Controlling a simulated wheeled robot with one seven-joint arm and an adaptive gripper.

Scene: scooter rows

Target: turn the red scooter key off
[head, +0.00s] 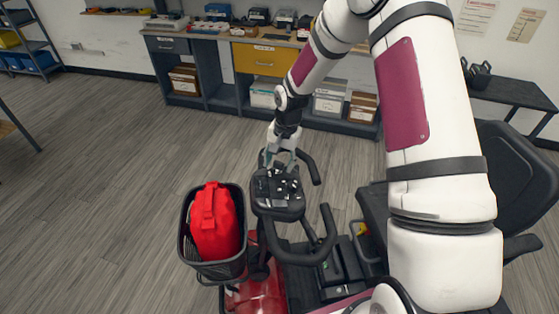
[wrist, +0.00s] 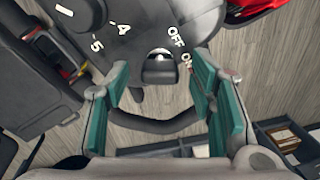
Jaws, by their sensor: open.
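The red scooter (head: 257,292) stands below my arm in the head view, its dark control console (head: 277,207) under my gripper (head: 280,168). In the wrist view the console (wrist: 130,30) carries white OFF and ON marks and a dial with numbers. The key (wrist: 160,68), a dark rounded head with a light metal part, sits just beside these marks. My gripper (wrist: 160,90) is open, its teal fingers on both sides of the key with a gap on each side. I cannot tell which mark the key points to. In the head view my gripper hides the key.
A dark basket (head: 186,255) holding a red bag (head: 216,222) is at the scooter's front. Looped handlebars (head: 330,235) flank the console. A black seat (head: 515,180) is at right. A workbench (head: 270,62) with boxes lines the back wall. The floor at left is clear.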

